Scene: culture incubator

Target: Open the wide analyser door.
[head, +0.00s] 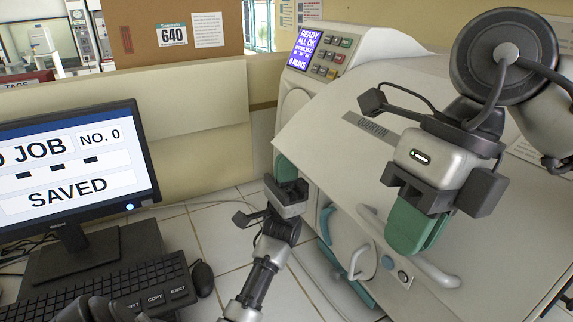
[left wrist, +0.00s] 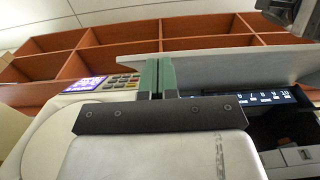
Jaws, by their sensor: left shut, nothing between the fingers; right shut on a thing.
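The wide analyser door is a broad pale panel (head: 330,140) with a dark name strip, and it stands at an angle out from the analyser body. A curved pale handle (head: 440,274) is on its lower front. My right gripper (head: 412,240) has its green fingers shut on this handle, hiding its middle. My left gripper (head: 286,168) is shut and empty at the panel's left edge; whether it touches cannot be told. In the left wrist view, its green fingers (left wrist: 157,78) are together beside the end of the panel (left wrist: 240,65), with a dark gap below the panel.
The analyser's screen (head: 305,47) reads READY. A monitor (head: 70,165), keyboard (head: 110,290) and mouse (head: 202,279) stand at the left. Orange-brown shelves (left wrist: 120,40) show in the left wrist view.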

